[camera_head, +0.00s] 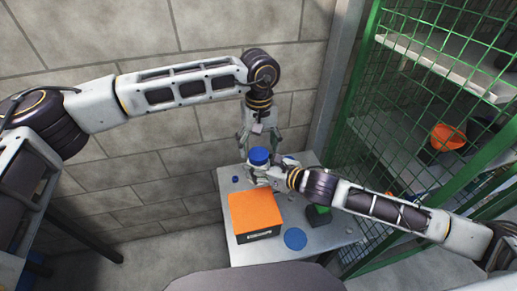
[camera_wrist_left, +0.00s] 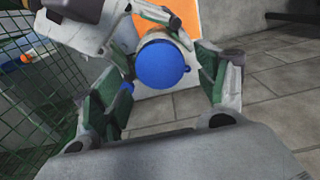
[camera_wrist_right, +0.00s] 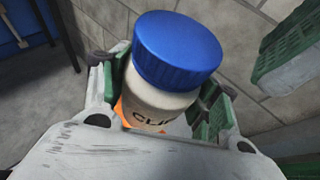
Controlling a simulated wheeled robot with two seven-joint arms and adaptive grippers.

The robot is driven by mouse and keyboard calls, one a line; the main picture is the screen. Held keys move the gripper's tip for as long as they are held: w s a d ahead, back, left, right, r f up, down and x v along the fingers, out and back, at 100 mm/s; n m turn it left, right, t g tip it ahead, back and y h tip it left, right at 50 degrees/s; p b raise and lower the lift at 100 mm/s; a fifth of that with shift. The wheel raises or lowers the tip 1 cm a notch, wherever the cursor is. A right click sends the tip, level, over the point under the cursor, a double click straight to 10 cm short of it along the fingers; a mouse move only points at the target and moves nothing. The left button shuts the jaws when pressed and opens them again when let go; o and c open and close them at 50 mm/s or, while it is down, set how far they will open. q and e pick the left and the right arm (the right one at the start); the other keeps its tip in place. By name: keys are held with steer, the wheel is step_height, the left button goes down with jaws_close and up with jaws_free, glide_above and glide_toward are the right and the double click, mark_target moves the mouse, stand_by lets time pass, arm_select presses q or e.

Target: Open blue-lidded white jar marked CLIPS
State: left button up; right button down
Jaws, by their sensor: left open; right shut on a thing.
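The white jar (camera_wrist_right: 152,105) has a ribbed blue lid (camera_wrist_right: 178,48) on top. Its label is partly hidden; "CLI" shows. My right gripper (camera_head: 264,172) is shut around the jar's body, below the lid. My left gripper (camera_head: 259,146) is open above the jar, pointing down. In the left wrist view the lid (camera_wrist_left: 162,63) lies between the open left fingers, apparently without contact. One left finger pad (camera_wrist_right: 287,45) shows beside the lid in the right wrist view. The jar's base is hidden in the head view.
A block wall is behind.

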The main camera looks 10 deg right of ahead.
arm_select(q)
steer(key=shift+r, duration=1)
steer(key=shift+a, duration=0.1)
arm_select(e)
steer(key=shift+s, duration=0.1)
